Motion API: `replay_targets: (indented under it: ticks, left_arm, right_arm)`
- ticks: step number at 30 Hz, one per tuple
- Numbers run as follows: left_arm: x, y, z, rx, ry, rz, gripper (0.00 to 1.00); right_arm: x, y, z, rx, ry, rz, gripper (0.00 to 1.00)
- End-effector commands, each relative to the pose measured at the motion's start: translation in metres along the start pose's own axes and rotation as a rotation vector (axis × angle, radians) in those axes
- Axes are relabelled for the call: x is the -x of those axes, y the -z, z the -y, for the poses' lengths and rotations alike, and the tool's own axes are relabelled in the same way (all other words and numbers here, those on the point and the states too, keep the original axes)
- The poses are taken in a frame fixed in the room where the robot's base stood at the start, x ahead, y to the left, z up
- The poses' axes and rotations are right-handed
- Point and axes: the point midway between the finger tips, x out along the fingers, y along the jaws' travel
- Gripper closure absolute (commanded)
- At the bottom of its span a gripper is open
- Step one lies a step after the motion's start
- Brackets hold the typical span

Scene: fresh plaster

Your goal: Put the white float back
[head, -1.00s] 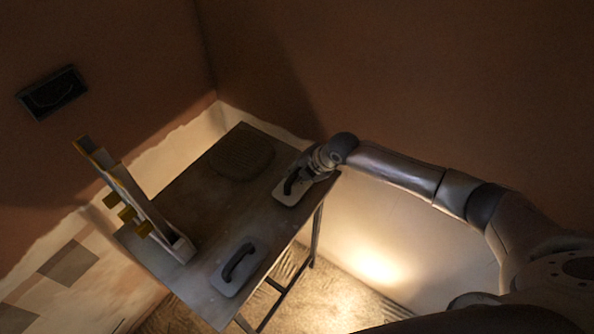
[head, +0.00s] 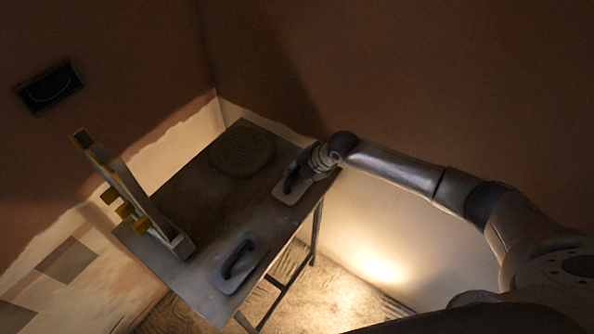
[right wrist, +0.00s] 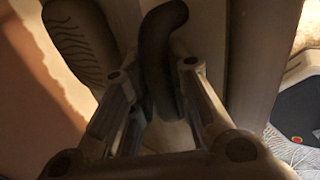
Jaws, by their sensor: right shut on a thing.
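The white float (head: 287,197) is at the right corner of the table, a pale flat board with a dark handle. My right gripper (head: 298,178) is shut on its handle from above. In the right wrist view the dark curved handle (right wrist: 160,45) stands between the fingers. The board looks flat on or very near the tabletop; I cannot tell if it touches. A second, greyer float (head: 236,265) with a dark handle lies at the front of the table. My left gripper is not in view.
The grey table (head: 190,195) stands in a wall corner. A rack with yellow blocks (head: 140,205) rises at its left edge. A ridged round mound (head: 243,152) lies at the back, and shows in the right wrist view (right wrist: 80,45). The table's middle is bare.

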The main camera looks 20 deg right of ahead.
Motion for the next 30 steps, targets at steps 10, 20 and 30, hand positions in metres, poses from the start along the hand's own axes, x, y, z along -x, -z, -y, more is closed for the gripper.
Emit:
replay_targets:
  ticks: [10,20,30]
  left_arm:
    - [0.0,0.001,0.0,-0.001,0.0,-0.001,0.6]
    - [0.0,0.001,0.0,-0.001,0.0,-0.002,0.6]
    - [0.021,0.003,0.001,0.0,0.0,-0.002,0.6]
  right_arm:
    - [0.0,0.0,-0.001,0.0,-0.001,0.0,0.57]
    - [0.0,0.0,0.0,0.0,0.001,0.0,0.57]
    - [0.021,0.0,-0.002,0.0,0.001,0.0,0.57]
